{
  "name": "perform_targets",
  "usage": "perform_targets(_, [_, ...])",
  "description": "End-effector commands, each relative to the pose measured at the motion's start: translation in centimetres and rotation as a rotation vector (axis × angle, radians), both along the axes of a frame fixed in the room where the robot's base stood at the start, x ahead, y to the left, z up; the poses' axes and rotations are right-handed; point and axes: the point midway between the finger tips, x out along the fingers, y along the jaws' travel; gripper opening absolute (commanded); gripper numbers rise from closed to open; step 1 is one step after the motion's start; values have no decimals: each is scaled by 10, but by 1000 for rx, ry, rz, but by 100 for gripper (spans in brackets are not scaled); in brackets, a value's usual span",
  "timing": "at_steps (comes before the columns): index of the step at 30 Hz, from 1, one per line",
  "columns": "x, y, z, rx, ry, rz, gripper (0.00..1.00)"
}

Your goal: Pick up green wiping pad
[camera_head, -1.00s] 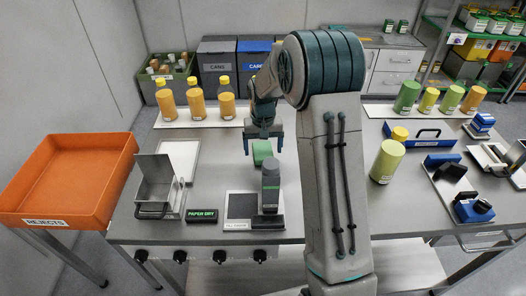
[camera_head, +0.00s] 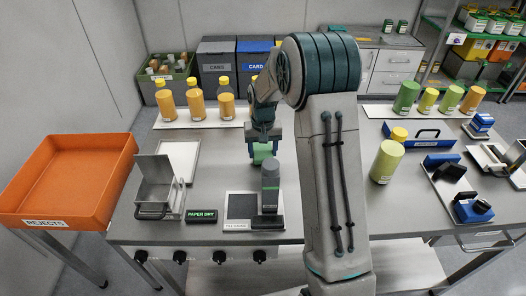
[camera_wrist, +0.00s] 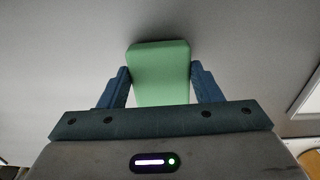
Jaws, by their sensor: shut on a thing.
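The green wiping pad (camera_wrist: 159,72) is a light green block between the two blue fingers of my gripper (camera_wrist: 161,84) in the wrist view. The fingers touch it on its left and right sides. In the head view the pad (camera_head: 262,154) shows at my gripper (camera_head: 263,147), low over the steel table, just behind a grey bottle-shaped piece. My gripper is shut on the pad. I cannot tell whether the pad still touches the table.
A grey container with a green band (camera_head: 270,186) stands close in front, by a dark square plate (camera_head: 241,206). A "PAPER DRY" block (camera_head: 202,216) and an open metal box (camera_head: 156,190) are to the left. Orange bottles (camera_head: 195,104) stand behind.

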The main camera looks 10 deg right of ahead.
Motion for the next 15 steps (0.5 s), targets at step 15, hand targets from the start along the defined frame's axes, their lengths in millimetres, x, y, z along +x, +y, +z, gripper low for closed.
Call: perform_targets(15, [23,-54,69,0,-4,-5,36])
